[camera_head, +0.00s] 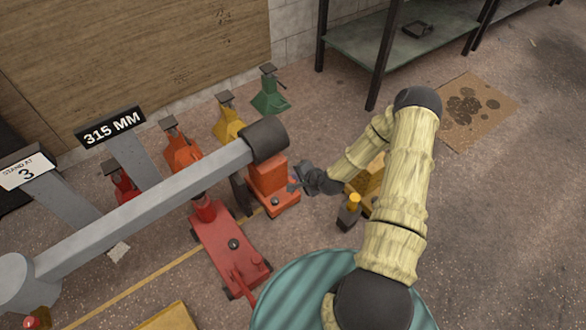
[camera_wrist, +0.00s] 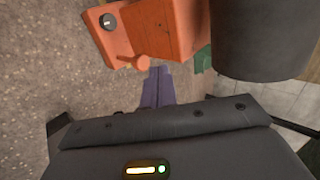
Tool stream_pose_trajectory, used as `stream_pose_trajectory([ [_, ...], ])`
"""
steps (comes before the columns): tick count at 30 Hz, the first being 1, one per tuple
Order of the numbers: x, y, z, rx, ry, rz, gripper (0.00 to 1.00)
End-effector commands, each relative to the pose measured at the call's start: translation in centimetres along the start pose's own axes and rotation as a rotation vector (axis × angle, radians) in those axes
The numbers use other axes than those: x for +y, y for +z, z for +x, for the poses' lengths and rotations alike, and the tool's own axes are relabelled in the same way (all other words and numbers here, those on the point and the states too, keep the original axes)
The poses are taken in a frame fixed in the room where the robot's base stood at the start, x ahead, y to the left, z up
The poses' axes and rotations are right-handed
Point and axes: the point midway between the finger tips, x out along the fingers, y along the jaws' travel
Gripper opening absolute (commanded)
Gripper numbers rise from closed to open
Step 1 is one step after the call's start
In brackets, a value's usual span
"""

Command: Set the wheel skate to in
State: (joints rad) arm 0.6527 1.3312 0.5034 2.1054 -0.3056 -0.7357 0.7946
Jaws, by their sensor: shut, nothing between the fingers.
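An orange block on a flat orange base (camera_head: 272,187) stands on the floor below the beam's dark end; I take it to be the wheel skate, but no label confirms this. In the wrist view the orange block (camera_wrist: 170,28) shows a base plate with a dark round knob and a short orange peg (camera_wrist: 138,62). My gripper (camera_head: 294,184) is at the block's right side. In the wrist view my gripper (camera_wrist: 158,72) has its fingers together and empty, with the tips close beside the peg. I cannot tell whether they touch it.
A grey beam (camera_head: 150,210) with a dark end cylinder (camera_head: 265,139) passes above the block. A red floor jack (camera_head: 228,245) stands left of it. Yellow (camera_head: 228,124) and green (camera_head: 270,98) stands are behind. A small dark block with a yellow cap (camera_head: 350,210) is right.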

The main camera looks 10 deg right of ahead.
Motion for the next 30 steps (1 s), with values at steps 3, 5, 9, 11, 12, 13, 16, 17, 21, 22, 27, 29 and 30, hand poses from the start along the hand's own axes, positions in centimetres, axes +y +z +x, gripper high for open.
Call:
stream_pose_trajectory([
  [3,0.0,-0.6,-2.8,0.01,0.002,0.01,0.0],
  [5,0.1,-0.8,-3.6,0.012,0.003,0.011,0.0],
  [9,0.3,-0.8,-4.7,0.013,0.003,0.012,0.0],
  [11,0.4,-0.8,-4.7,0.013,0.002,0.011,0.0],
  [12,0.4,-0.8,-4.7,0.013,0.002,0.011,0.0],
  [13,0.4,-0.8,-4.7,0.013,0.002,0.011,0.0],
  [16,0.4,-0.8,-4.7,0.012,0.003,0.01,0.0],
  [17,0.4,-0.7,-4.7,0.012,0.003,0.01,0.0],
  [21,0.4,-0.7,-4.6,0.011,0.003,0.01,0.0],
  [22,0.4,-0.7,-4.6,0.011,0.003,0.01,0.0],
  [27,0.3,-0.6,-4.7,0.009,0.005,0.004,0.0],
  [29,0.1,-0.6,-4.9,0.006,0.014,-0.013,0.0],
  [30,-0.1,-0.6,-5.2,0.003,0.024,-0.032,0.0],
])
